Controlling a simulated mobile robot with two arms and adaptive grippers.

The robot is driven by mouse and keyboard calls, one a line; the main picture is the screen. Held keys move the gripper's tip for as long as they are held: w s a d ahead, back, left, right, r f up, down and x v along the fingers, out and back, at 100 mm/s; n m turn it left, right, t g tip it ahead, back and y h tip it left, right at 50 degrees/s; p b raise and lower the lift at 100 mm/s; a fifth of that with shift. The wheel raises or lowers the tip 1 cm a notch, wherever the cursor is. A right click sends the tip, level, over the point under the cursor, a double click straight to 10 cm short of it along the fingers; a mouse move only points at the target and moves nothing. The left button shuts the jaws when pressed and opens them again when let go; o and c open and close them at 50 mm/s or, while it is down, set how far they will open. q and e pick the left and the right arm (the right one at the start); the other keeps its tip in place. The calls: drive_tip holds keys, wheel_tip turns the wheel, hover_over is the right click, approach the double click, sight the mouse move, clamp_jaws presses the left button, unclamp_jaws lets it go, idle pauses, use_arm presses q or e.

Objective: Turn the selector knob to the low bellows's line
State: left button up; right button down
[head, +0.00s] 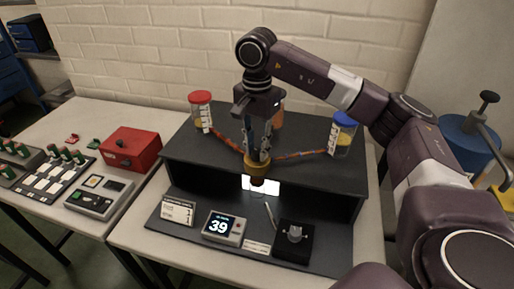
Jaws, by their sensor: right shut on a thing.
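My right gripper (258,143) comes down from above and is shut on the dark top of a brass fitting (258,168) at the front middle of the black bench unit. This looks like the selector knob, mostly hidden by the fingers, so I cannot read its pointing direction. Two striped orange lines run from it, one to a red-capped clear container (201,112) on the left, one to a blue-capped container (343,134) on the right. Both hold something yellow. I cannot tell which bellows is low. My left gripper is not in view.
An orange cylinder (279,115) stands behind the gripper. A red box (131,148) and a grey device (99,196) lie left.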

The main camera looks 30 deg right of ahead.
sight(257, 151)
idle(0.3)
drive_tip(key=c, duration=1.7)
unclamp_jaws()
drive_tip(key=shift+r, duration=0.15)
wheel_tip(257, 151, up, 12)
drive_tip(key=shift+f, duration=0.1)
drive_tip(key=shift+f, duration=0.1)
